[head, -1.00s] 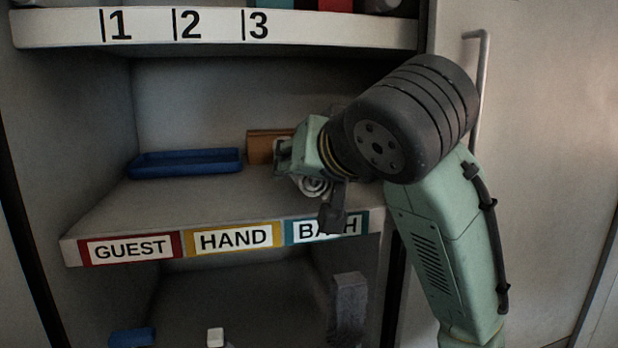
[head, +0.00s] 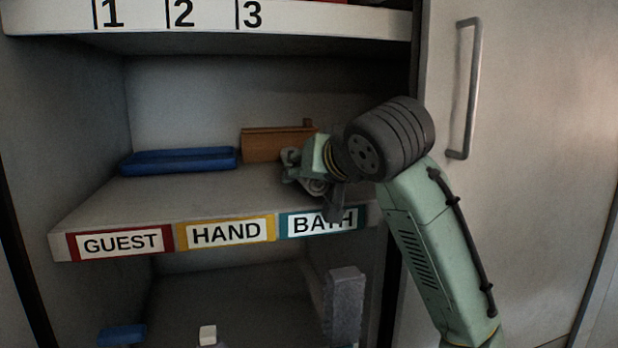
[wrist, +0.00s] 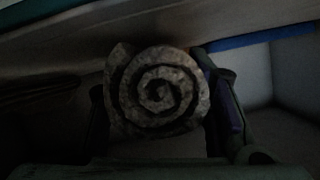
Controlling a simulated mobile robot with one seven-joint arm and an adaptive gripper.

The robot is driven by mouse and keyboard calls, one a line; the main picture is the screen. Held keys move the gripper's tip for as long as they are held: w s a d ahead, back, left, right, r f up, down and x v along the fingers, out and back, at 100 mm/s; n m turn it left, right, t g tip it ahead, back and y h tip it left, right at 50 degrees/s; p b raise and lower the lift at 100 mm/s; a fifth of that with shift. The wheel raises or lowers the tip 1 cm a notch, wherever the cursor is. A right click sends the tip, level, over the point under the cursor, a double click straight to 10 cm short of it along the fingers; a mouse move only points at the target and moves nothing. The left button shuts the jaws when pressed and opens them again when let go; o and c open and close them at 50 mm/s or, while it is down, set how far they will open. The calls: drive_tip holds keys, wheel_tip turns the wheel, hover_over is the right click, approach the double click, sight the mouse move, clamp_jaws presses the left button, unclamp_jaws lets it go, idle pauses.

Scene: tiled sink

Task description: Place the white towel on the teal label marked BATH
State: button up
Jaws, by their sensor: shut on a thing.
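The white towel (wrist: 158,90) is rolled up, its spiral end facing the camera between my fingers in the wrist view. In the head view only a small part of the towel (head: 318,187) shows below my gripper (head: 300,180). My gripper is shut on the towel, over the shelf just behind the teal BATH label. The BATH label (head: 296,225) is on the shelf's front edge at the right, partly covered by a dark part of my wrist. I cannot tell whether the towel touches the shelf.
A blue tray (head: 180,161) lies at the back left of the shelf (head: 150,205). A brown wooden box (head: 272,145) stands behind my gripper. GUEST (head: 120,242) and HAND (head: 226,232) labels are to the left. The shelf above them is clear in front. A cabinet door (head: 530,180) is at right.

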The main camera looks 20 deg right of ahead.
drive_tip(key=shift+f, duration=0.3)
drive_tip(key=o, duration=1.2)
drive_tip(key=shift+r, duration=0.1)
drive_tip(key=shift+r, duration=0.2)
drive_tip(key=b+v, duration=0.2)
drive_tip(key=v, duration=1)
